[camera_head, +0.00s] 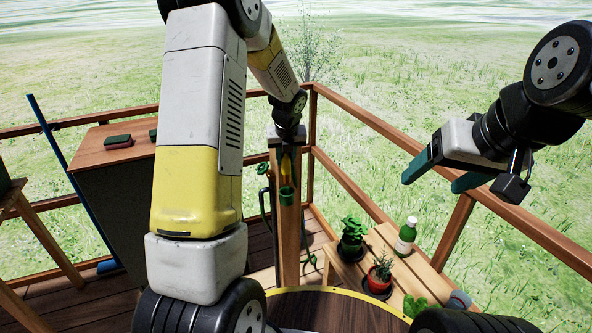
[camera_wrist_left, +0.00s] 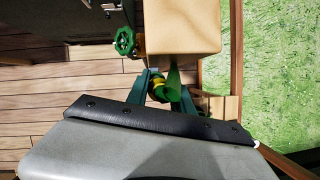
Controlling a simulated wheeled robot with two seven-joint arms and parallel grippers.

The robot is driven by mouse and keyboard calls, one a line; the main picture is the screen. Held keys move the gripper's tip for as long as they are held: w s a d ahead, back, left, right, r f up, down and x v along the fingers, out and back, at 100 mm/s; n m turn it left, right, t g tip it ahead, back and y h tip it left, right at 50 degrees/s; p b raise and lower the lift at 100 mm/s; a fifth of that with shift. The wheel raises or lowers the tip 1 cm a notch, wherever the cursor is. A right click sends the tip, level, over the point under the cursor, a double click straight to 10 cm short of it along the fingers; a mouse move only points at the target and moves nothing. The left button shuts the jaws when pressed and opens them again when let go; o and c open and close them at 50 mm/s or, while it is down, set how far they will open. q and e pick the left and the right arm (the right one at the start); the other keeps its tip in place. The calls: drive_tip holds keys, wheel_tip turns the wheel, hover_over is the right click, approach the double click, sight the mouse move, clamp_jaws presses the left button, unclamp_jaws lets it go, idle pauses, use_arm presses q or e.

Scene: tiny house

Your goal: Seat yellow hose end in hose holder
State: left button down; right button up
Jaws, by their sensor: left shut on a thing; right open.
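My left gripper (camera_head: 286,152) is at the wooden post (camera_head: 289,240), fingers pointing down. It is shut on the yellow hose end (camera_head: 286,163), which is small and partly hidden between the fingers. The green hose holder (camera_head: 287,195) is on the post just below the hose end. In the left wrist view the yellow band of the hose end (camera_wrist_left: 159,83) shows between the green fingers of my left gripper (camera_wrist_left: 166,95), beside the post (camera_wrist_left: 180,28). A green cup-like shape lies there too; I cannot tell whether they touch. My right gripper (camera_head: 437,177) is open and empty over the railing.
A green valve wheel (camera_head: 263,168) is left of the post; it also shows in the left wrist view (camera_wrist_left: 124,41). A cabinet (camera_head: 112,190) is at left. Railings bound the deck.

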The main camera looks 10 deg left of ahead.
sight(286, 177)
use_arm(q)
wheel_tip(286, 177, down, 8)
drive_tip(key=shift+r, duration=0.1)
idle(0.4)
drive_tip(key=c, duration=1.1)
unclamp_jaws()
drive_tip(key=v, duration=1.1)
drive_tip(key=shift+s+r, duration=0.2)
drive_tip(key=shift+r, duration=0.15)
drive_tip(key=s+r+n, duration=0.7)
drive_tip(key=r+n, duration=0.2)
drive_tip(key=s+d+r+n+t+h, duration=0.1)
drive_tip(key=s+r+n, duration=0.3)
drive_tip(key=s+n, duration=0.7)
drive_tip(key=s+d+r+n+t+h, duration=0.1)
drive_tip(key=s+d+r+n+h, duration=0.1)
drive_tip(key=s+n, duration=0.9)
drive_tip(key=shift+d+r+n+h, duration=0.2)
drive_tip(key=shift+r+n+h, duration=0.1)
drive_tip(key=shift+r, duration=0.55)
